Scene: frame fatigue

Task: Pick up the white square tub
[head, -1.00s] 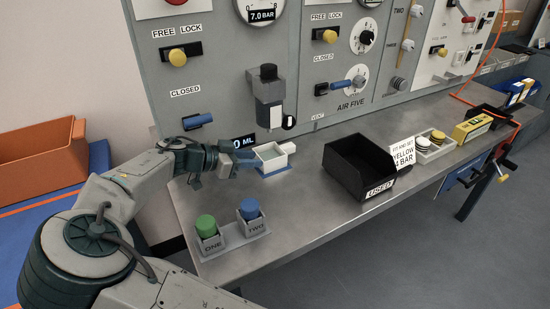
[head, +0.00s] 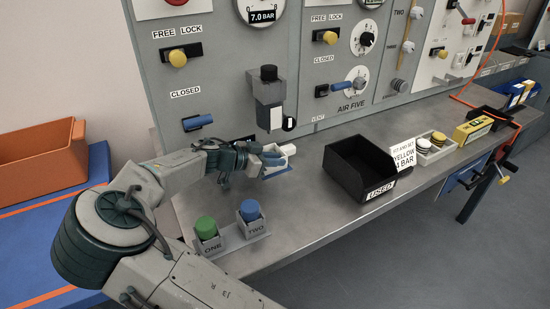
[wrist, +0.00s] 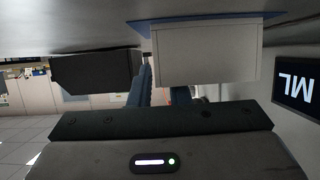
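The white square tub (head: 284,151) sits on a blue mat (head: 288,169) on the metal bench, below the grey dispenser. I cannot tell whether the fingers touch the tub.
A black bin (head: 352,165) labelled USED stands to the right. Green (head: 206,228) and blue (head: 250,210) capped holders stand in front, near the bench edge. The dispenser (head: 270,98) hangs above the tub. A small ML display (wrist: 296,84) is close by. Bare bench lies between tub and bin.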

